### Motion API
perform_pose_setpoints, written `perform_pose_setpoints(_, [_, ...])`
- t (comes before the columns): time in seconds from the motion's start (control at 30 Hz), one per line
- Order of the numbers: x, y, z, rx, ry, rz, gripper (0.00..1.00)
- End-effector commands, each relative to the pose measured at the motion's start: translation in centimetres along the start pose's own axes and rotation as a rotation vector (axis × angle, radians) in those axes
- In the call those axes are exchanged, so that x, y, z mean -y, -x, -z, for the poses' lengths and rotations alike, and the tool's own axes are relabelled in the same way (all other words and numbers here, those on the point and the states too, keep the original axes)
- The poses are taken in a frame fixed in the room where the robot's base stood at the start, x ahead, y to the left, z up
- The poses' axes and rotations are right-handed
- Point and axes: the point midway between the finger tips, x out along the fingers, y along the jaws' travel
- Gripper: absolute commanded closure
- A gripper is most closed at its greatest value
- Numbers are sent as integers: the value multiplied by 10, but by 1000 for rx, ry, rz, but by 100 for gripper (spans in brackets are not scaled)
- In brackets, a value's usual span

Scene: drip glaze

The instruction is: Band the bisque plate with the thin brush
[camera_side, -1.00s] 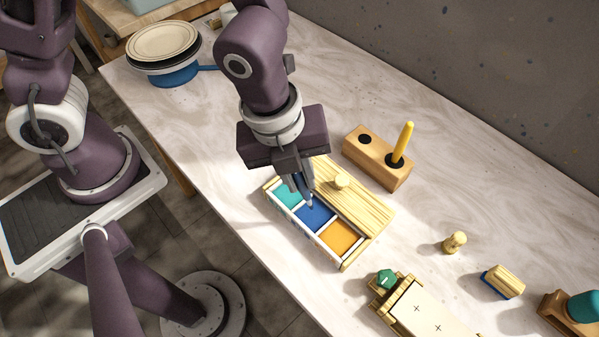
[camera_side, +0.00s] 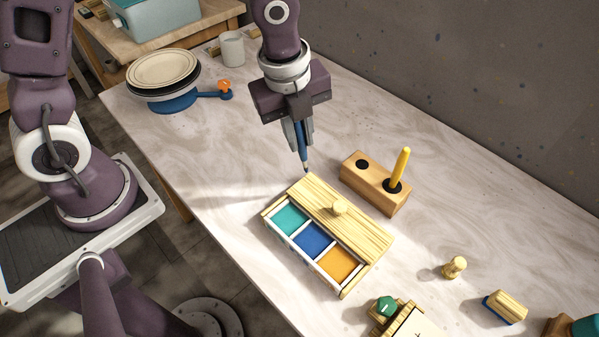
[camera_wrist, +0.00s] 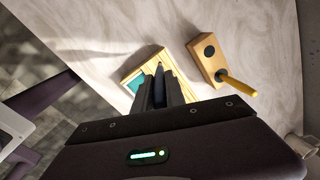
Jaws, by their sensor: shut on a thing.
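My gripper (camera_side: 299,132) is shut on a slim blue brush (camera_side: 304,156), held roughly upright with its dark tip down, above the back end of the glaze box. The brush (camera_wrist: 160,71) also shows between the fingers in the wrist view. The cream bisque plate (camera_side: 162,66) lies on a dark disc on the blue banding wheel (camera_side: 178,103) at the upper left, well away from the brush. The wheel has an arm with an orange knob (camera_side: 225,86). The glaze box (camera_side: 348,284) shows teal, blue and orange compartments, with a wooden lid (camera_side: 322,204) beside them.
A wooden holder (camera_side: 364,190) has one empty hole and one holding a yellow handle (camera_side: 400,164). A white cup (camera_side: 232,49) stands behind the wheel. Wooden tools lie at lower right. The table between wheel and box is clear.

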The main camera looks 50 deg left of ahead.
Motion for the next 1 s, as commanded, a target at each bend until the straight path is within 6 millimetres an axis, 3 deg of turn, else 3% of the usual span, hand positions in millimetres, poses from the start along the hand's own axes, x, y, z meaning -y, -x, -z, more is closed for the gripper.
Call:
perform_pose_setpoints(0.1, [5,-12,-69,30,138,-34,100])
perform_pose_setpoints(0.23, [-7,-24,-151,62,288,-77,100])
perform_pose_setpoints(0.4, [-49,-35,-251,97,466,-132,100])
perform_pose_setpoints(0.5, [-81,-39,-296,112,552,-162,100])
perform_pose_setpoints(0.6, [-109,-40,-327,122,614,-184,100])
perform_pose_setpoints(0.7, [-127,-41,-344,127,650,-197,100])
perform_pose_setpoints(1.0, [-136,-41,-352,129,665,-204,100])
